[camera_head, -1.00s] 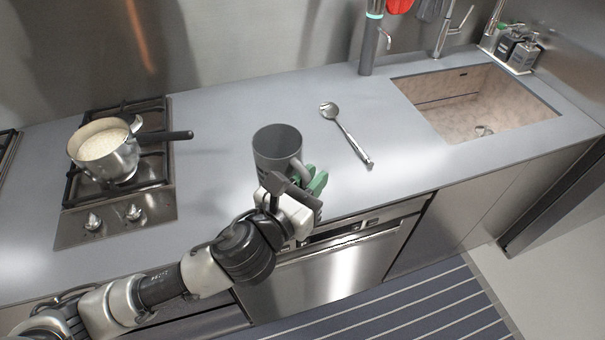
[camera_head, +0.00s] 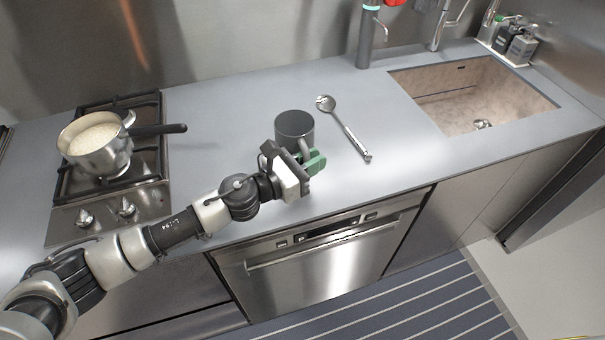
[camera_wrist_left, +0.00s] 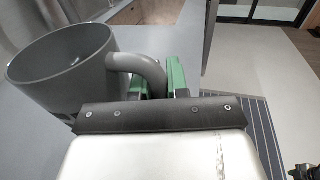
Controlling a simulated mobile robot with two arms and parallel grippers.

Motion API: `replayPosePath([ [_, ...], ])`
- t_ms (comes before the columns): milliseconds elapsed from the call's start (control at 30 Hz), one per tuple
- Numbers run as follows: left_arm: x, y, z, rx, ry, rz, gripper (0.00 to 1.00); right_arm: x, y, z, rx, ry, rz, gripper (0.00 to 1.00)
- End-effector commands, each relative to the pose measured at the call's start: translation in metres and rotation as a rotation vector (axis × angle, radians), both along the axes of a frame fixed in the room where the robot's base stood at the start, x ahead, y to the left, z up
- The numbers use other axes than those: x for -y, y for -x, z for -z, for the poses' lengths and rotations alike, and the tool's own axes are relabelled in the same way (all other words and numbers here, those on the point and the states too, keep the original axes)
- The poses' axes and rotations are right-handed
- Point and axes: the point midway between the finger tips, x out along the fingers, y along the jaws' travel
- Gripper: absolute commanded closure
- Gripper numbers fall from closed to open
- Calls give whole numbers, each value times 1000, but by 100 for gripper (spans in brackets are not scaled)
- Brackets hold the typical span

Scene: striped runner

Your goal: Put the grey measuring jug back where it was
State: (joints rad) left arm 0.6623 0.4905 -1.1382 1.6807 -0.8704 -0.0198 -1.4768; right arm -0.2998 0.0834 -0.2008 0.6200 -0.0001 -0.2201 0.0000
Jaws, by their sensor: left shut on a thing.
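The grey measuring jug (camera_head: 294,124) is upright over the counter, left of the ladle. I cannot tell for sure whether its base touches the counter. My left gripper (camera_head: 312,160) with green fingers is shut on the jug's handle, on the jug's near side. In the left wrist view the jug (camera_wrist_left: 62,66) fills the upper left, open and empty as far as its inside shows. Its handle (camera_wrist_left: 146,66) runs in between the green fingers (camera_wrist_left: 160,82).
A metal ladle (camera_head: 345,130) lies right of the jug. A pot (camera_head: 97,150) of pale contents stands on the hob at left, its dark handle pointing right. The sink (camera_head: 475,98) is at right. Clear counter (camera_head: 225,105) lies between hob and jug.

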Motion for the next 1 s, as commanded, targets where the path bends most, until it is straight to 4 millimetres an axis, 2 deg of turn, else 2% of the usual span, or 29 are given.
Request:
replayPosePath([
  [33, -5, -8, 9, -1, 3, -3, 100, 0, 0, 7, 0, 0, 0, 57],
  [200, -16, -23, 16, 2, 3, 0, 100, 0, 0, 10, 0, 0, 1, 57],
  [333, -18, -25, 24, 1, 3, 0, 100, 0, 0, 11, 0, 0, 1, 57],
  [533, -17, -25, 53, -2, 5, 1, 100, -1, 0, 15, 0, -1, 2, 57],
  [1000, -18, -25, 61, 5, 2, 1, 100, -5, 0, 20, 0, -5, 4, 57],
])
